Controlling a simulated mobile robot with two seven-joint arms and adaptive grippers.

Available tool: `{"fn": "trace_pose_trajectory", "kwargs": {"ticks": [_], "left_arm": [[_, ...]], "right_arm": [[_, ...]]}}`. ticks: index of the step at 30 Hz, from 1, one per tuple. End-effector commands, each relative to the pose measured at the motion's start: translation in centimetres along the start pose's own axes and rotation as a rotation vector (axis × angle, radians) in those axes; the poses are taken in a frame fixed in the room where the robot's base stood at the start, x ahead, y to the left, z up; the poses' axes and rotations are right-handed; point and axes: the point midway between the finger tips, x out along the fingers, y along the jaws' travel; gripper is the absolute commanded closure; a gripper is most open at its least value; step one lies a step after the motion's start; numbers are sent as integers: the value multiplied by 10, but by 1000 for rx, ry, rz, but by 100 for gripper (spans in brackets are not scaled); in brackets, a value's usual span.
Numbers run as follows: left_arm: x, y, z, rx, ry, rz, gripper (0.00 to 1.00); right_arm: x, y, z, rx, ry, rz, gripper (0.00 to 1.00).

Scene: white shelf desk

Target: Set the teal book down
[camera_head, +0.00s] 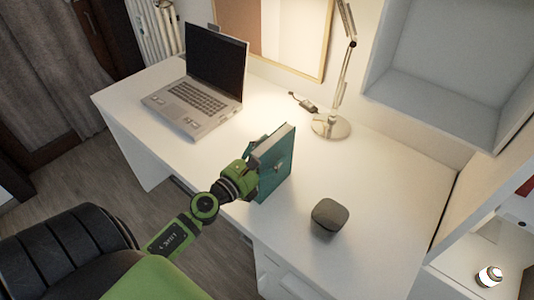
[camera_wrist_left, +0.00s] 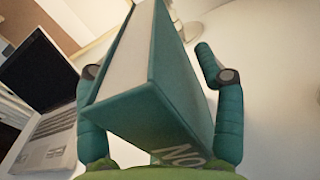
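The teal book (camera_head: 277,172) is upright over the front part of the white desk (camera_head: 385,215), its pale page block on top. I cannot tell whether its lower edge touches the desk. My left gripper (camera_head: 262,160) comes in from the left and has its fingers on both sides of the book. In the left wrist view the book (camera_wrist_left: 185,85) fills the space between the green fingers (camera_wrist_left: 150,70), with lettering on its near end. The left fingertip is hidden behind the book; the right one curves in beside it. My right gripper is out of view.
An open laptop (camera_head: 215,75) stands at the left of the desk. A desk lamp (camera_head: 331,126) is behind the book, and a dark grey speaker (camera_head: 329,216) sits to its right. A white shelf unit (camera_head: 440,90) bounds the right side. Bare desk lies between laptop and book.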

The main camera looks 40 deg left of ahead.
Motion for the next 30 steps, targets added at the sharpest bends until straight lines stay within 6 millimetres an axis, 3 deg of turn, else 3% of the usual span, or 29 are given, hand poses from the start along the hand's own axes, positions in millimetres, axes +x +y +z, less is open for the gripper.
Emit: {"fn": "trace_pose_trajectory", "kwargs": {"ticks": [11, 24, 30], "left_arm": [[-5, 0, 1, 0, 2, 0, 31], [-87, 0, -4, -1, 3, 1, 31], [-112, 0, -1, -2, 0, 1, 31]], "right_arm": [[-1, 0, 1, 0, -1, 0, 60], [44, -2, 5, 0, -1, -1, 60], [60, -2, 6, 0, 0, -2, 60]]}}
